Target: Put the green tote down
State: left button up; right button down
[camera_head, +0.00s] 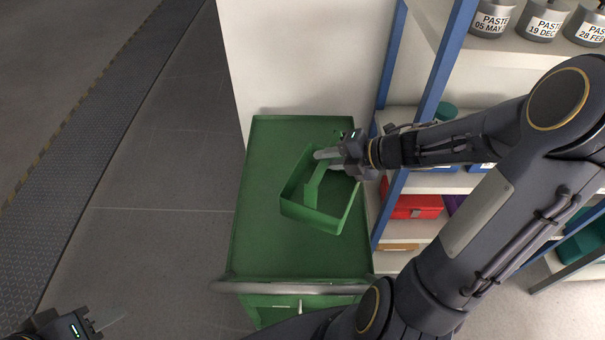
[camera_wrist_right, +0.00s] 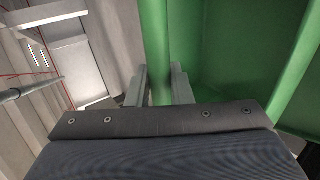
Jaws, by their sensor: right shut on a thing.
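The green tote (camera_head: 309,214) is an open, shallow box with a handle bar across its middle. It is over the top of a green cabinet (camera_head: 262,245), turned a little from the cabinet's edges. I cannot tell whether its base touches the top. My right gripper (camera_head: 328,163) is shut on the tote's handle. In the right wrist view the green handle (camera_wrist_right: 157,60) runs between the two fingers (camera_wrist_right: 159,92), and the tote's green wall shows on the right. My left gripper (camera_head: 108,322) is at the lower left corner, away from the tote, mostly cut off by the frame.
A metal rail (camera_head: 290,287) runs along the cabinet's near edge. A blue-framed shelf (camera_head: 440,70) stands close on the right, with labelled paste jars (camera_head: 543,20) and a red box (camera_head: 412,203). The cabinet's left part is bare. Open floor (camera_head: 150,230) lies left.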

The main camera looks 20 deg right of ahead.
aim_at(297, 175)
jog(key=w+a+f, duration=0.1)
jog(key=f, duration=0.1)
jog(key=w+a+f+b, duration=0.1)
jog(key=w+f, duration=0.1)
jog(key=w+a+f, duration=0.2)
jog(key=shift+w+f, duration=0.2)
jog(key=shift+f, duration=0.1)
jog(key=shift+w+f+b, duration=0.1)
jog(key=shift+f+b, duration=0.55)
jog(key=shift+f, duration=0.95)
jog(key=c, duration=1.3)
grip_release()
jog(key=shift+f, duration=0.1)
